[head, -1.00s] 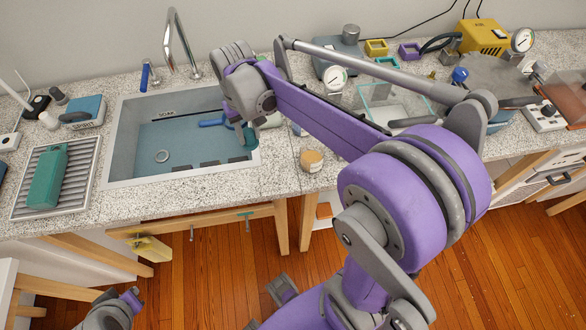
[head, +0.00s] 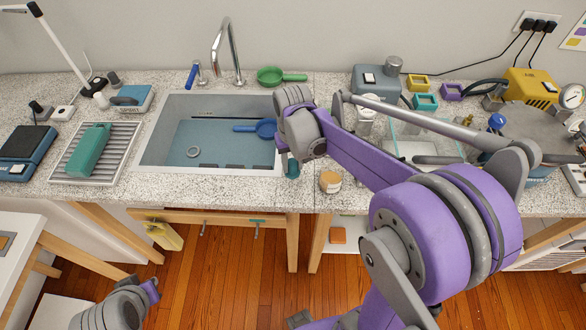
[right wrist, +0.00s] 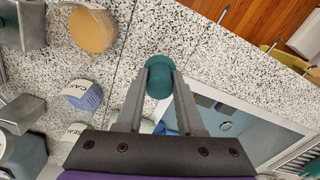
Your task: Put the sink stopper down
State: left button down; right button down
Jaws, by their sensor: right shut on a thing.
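The sink stopper is a small teal round piece (right wrist: 158,77), held between the fingertips of my right gripper (right wrist: 160,72) in the right wrist view. In the head view it shows as a teal bit (head: 292,168) below my right gripper (head: 289,156), at the right front corner of the sink (head: 215,171). Speckled counter surrounds it in the wrist view; I cannot tell whether it touches the counter. The sink holds bluish water and a round drain (head: 193,152). My left gripper (head: 152,290) is low at the left, away from the counter; its jaws are unclear.
A blue scoop (head: 262,128) lies in the sink. An orange-topped jar (head: 330,182) stands close to the right of my right gripper. A green pan (head: 272,76) sits behind the sink. Speckled counter (head: 300,195) is bare in front.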

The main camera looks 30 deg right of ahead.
jog(key=shift+f, duration=1.3)
jog(key=shift+f, duration=0.2)
jog(key=c, duration=0.5)
grip_release()
